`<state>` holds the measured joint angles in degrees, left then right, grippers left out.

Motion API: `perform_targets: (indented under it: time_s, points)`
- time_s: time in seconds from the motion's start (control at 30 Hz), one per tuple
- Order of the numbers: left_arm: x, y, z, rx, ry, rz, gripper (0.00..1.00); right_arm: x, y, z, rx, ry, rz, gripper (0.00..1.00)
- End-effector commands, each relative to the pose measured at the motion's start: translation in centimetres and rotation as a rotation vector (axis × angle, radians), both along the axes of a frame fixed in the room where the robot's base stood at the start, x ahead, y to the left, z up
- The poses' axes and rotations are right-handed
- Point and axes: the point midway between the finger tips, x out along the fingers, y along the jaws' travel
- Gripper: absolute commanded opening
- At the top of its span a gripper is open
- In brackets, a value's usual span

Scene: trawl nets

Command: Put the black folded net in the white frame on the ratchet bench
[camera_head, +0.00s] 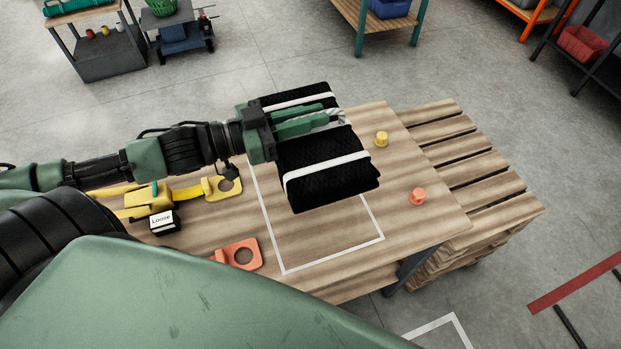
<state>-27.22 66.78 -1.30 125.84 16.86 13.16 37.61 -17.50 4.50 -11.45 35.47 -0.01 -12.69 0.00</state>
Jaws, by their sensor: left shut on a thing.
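The black folded net (325,176) with white bands is in my left gripper (325,118), which is shut on it across its middle. The net appears held above the wooden ratchet bench (420,225), over the upper part of the white frame (335,254) marked on the top. It covers much of the frame; the frame's near edge and lower corners show bare wood inside. Whether the net touches the bench is hard to tell. My right gripper is not in view.
A yellow ratchet strap (150,195) with a "Loose" tag (163,222) and yellow plate (222,187) lies left of the frame. An orange plate (237,254) lies near its lower left corner. Yellow (381,139) and orange (417,196) pegs stand to the right. A pallet stack (480,165) adjoins the bench.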

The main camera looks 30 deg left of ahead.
Motion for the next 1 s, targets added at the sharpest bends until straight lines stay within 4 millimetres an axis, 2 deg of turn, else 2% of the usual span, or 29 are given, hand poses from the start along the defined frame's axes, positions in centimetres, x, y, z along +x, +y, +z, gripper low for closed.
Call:
perform_targets:
  time_s: [0.3,0.5,0.77,1.0]
  points:
    - [0.1,0.0,-7.5,-0.005,-0.007,0.002,0.00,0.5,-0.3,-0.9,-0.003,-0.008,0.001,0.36]
    - [0.1,-0.1,-11.3,-0.005,-0.008,-0.001,0.00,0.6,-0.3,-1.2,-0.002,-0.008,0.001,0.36]
    - [0.1,-0.1,-13.3,-0.004,-0.009,0.000,0.00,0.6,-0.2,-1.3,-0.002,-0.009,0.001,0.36]
    - [0.1,-0.1,-16.2,-0.004,-0.009,0.000,0.00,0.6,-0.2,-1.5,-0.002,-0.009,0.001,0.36]
